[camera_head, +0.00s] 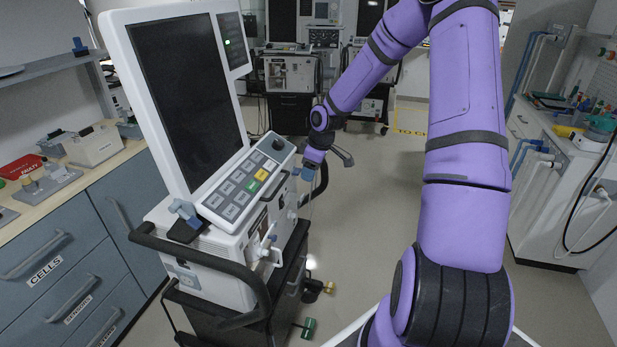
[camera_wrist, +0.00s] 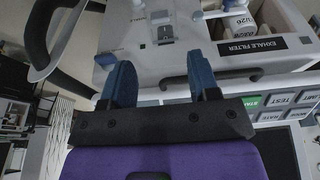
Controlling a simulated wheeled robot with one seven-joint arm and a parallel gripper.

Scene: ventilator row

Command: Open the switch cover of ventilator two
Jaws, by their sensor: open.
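A ventilator (camera_head: 222,262) stands close at the left of the head view, with a dark tilted screen and a keypad. No number that marks it as ventilator two is readable. My gripper (camera_head: 308,172) is by its far right side. In the wrist view my gripper (camera_wrist: 160,70) has its two blue fingers apart with nothing between them. Beyond the fingertips, on the pale housing, is a small grey plate with a dark spot (camera_wrist: 165,32). It may be the switch cover, but I cannot tell whether it is open or shut. Contact with the housing is not clear.
A black "EXHALE FILTER" label (camera_wrist: 252,46) and a compartment with bottles lie right of the fingers. A dark rail (camera_head: 215,262) wraps the ventilator. Drawers (camera_head: 75,235) stand left, a cluttered bench (camera_head: 555,175) right. More machines are behind; the middle floor is clear.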

